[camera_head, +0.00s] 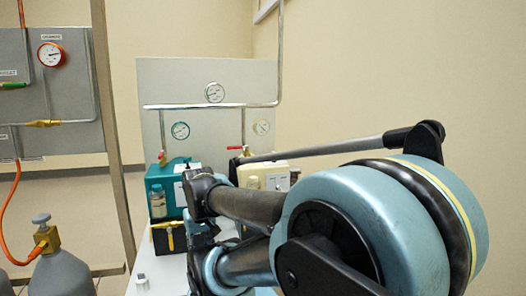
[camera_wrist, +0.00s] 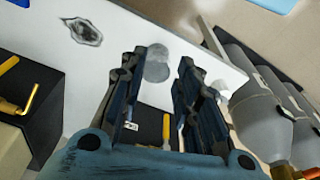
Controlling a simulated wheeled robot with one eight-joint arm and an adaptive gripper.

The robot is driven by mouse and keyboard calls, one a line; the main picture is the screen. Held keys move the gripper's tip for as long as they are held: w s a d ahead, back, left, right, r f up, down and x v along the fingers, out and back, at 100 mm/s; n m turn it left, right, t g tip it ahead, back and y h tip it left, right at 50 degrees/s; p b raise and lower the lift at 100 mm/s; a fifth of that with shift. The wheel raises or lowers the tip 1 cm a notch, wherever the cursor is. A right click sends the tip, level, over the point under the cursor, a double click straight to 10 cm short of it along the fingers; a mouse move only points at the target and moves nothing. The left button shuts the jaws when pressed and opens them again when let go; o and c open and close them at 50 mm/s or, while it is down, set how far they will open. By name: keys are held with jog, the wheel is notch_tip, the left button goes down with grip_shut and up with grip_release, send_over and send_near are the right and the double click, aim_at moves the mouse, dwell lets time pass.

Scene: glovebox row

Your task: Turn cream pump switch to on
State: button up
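The cream pump (camera_head: 277,175) stands on the right at the back of the bench in the head view, partly hidden behind my arm. A cream box on a dark base, which looks like this pump (camera_wrist: 14,150), shows at the lower left of the wrist view with a yellow lever (camera_wrist: 30,95). In the head view my arm hides most of the gripper.
A teal pump (camera_head: 166,185) with a yellow lever (camera_head: 171,239) stands left of the cream one. Another yellow lever (camera_wrist: 166,128) shows between my fingers. Grey cylinders (camera_wrist: 262,112) are on the right in the wrist view. The white bench (camera_wrist: 52,50) has small items on it.

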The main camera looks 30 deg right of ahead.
jog(key=shift+w, duration=0.1)
jog(key=w+d+r, duration=0.4)
jog(key=w+r, duration=0.1)
jog(key=r, duration=0.3)
jog(key=w+d+r+m+g, duration=0.1)
jog(key=w+d+r, duration=0.35)
jog(key=r, duration=0.35)
jog(key=w+d+r, duration=0.4)
jog(key=w+r, duration=0.1)
jog(key=r, duration=0.3)
jog(key=w+d+r+m, duration=0.1)
jog(key=w+d+r, duration=0.1)
jog(key=d+r, duration=0.5)
jog(key=w+d+r+g, duration=0.1)
jog(key=w+d+r, duration=0.15)
jog(key=d, duration=0.85)
jog(key=w+d+r+m, duration=0.1)
jog(key=w+d+r, duration=0.1)
jog(key=d+r, duration=0.55)
jog(key=f, duration=0.6)
jog(key=d+f, duration=0.1)
jog(key=f, duration=0.5)
jog(key=d+f, duration=0.1)
jog(key=f, duration=0.5)
jog(key=shift+s+f, duration=0.25)
jog(key=shift+f, duration=0.1)
